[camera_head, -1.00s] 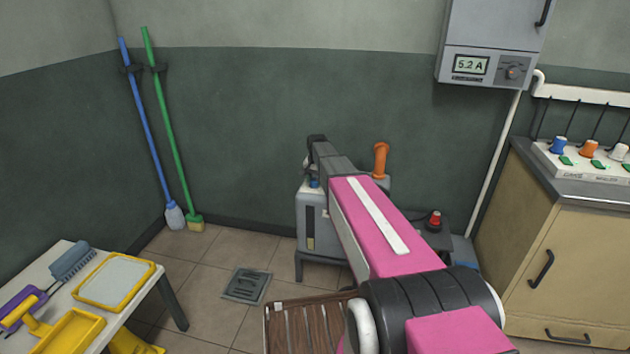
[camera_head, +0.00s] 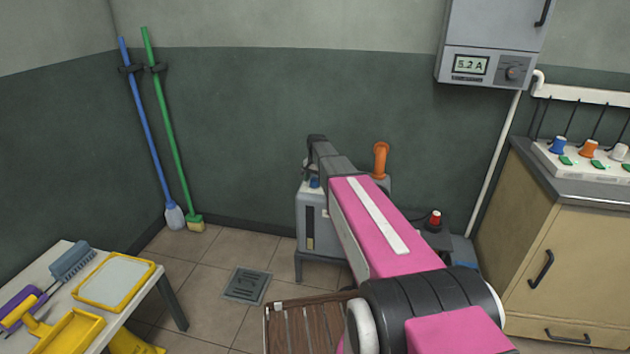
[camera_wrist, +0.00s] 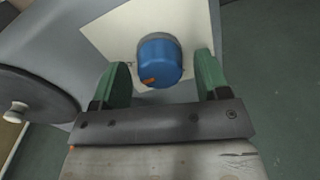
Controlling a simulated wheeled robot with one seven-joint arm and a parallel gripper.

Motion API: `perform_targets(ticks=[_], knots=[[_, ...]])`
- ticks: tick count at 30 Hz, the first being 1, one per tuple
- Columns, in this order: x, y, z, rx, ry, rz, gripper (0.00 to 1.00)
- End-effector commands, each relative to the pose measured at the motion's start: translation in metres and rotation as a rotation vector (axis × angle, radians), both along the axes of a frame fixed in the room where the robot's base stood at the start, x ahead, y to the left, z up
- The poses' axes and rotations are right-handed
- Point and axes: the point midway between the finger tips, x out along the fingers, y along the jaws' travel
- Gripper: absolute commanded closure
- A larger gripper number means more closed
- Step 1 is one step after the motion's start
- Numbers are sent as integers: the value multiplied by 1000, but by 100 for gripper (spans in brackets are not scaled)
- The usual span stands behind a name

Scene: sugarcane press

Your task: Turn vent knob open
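The vent knob (camera_wrist: 160,62) is a round blue cap with an orange mark at its lower edge, set on a pale plate (camera_wrist: 108,30) in the wrist view. In the head view a small blue knob (camera_head: 314,183) shows on top of the grey machine (camera_head: 318,222). My gripper (camera_wrist: 163,72) is open, with one green finger on each side of the knob. A narrow gap shows between each finger and the knob, and I see no contact. In the head view my arm reaches to the machine and the fingers cannot be made out.
An orange handle (camera_head: 380,159) and a red button (camera_head: 435,218) stand to the right of the knob. The wrist view shows a round dark part (camera_wrist: 30,95) at left. A wooden slatted crate (camera_head: 315,325) lies below my arm. A cabinet (camera_head: 545,265) stands at right.

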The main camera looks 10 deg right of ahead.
Motion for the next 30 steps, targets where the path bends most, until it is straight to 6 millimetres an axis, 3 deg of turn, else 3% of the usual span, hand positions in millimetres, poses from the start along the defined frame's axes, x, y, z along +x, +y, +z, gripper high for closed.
perform_targets(ticks=[8,21,30], knots=[[0,0,10,0,0,1,31],[-2,-3,84,0,-1,0,31],[-3,-4,107,0,0,0,31]])
